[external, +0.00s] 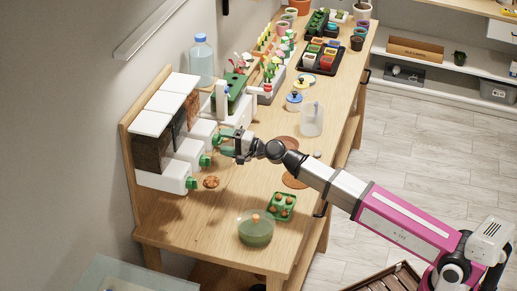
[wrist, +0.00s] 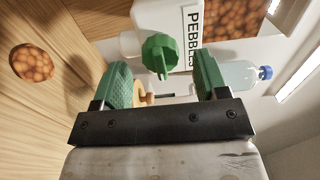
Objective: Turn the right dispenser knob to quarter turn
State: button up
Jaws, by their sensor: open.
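A row of white dispensers with green knobs stands along the wall. The right dispenser (external: 203,131) is the farthest in the external view, and its knob is largely hidden by my gripper (external: 224,142). In the wrist view, a dispenser labelled PEBBLES (wrist: 178,17) faces me with its green knob (wrist: 160,54), whose ridge stands roughly upright in the picture. My gripper (wrist: 164,80) is open, its green-padded fingers on either side of the knob's line. The knob shows between and beyond the fingertips; I see no contact.
The other green knobs (external: 205,160) and (external: 191,183) are nearer the front. A blue-capped bottle (external: 201,62) stands behind the dispensers. A green tray (external: 282,206) and a bowl (external: 256,229) are at the front.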

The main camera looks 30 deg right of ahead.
jog(key=v, duration=0.9)
jog(key=shift+d, duration=0.1)
